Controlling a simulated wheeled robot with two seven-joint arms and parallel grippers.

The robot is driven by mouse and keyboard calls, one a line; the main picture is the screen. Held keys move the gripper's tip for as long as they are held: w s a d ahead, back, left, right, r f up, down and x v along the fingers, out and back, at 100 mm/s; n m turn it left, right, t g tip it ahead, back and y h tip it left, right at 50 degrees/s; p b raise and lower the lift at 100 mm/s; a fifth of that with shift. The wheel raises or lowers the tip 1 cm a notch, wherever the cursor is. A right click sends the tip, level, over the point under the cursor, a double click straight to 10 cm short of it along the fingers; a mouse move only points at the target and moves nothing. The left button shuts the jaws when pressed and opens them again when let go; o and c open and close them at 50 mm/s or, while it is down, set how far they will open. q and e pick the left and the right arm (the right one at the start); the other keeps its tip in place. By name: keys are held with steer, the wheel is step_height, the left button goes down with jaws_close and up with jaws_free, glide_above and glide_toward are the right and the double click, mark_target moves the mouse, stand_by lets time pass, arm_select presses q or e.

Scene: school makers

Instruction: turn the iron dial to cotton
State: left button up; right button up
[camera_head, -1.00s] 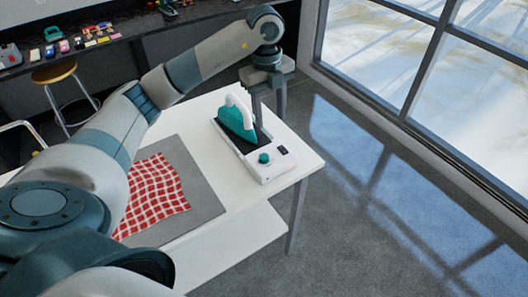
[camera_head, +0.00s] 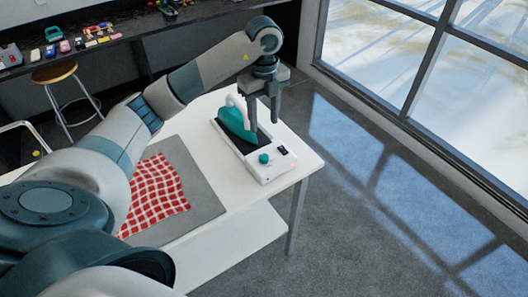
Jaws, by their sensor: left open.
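The iron (camera_head: 236,122), teal with a white handle, rests on a dark plate on a white base (camera_head: 266,172) near the table's far right corner. The teal dial (camera_head: 264,158) is on the front part of the base, beside a small black switch (camera_head: 283,150). The dial's setting and markings are too small to read. My left gripper (camera_head: 264,124) points down, open, with its fingers above and behind the dial, close to the iron's right side. One finger partly covers the iron. Nothing is between the fingers. My right gripper is not in view.
A red checked cloth (camera_head: 158,194) lies on a grey mat (camera_head: 205,203) on the white table (camera_head: 237,190). A stool (camera_head: 54,73) and a dark bench (camera_head: 125,29) with several small items stand behind. Windows are at right, with clear floor before them.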

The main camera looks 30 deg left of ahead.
mark_target(264, 157)
arm_select(q)
step_height(264, 157, down, 14)
steer(key=p, duration=0.4)
steer(key=shift+f, duration=0.15)
steer(key=shift+c, duration=0.4)
steer(key=c, duration=1)
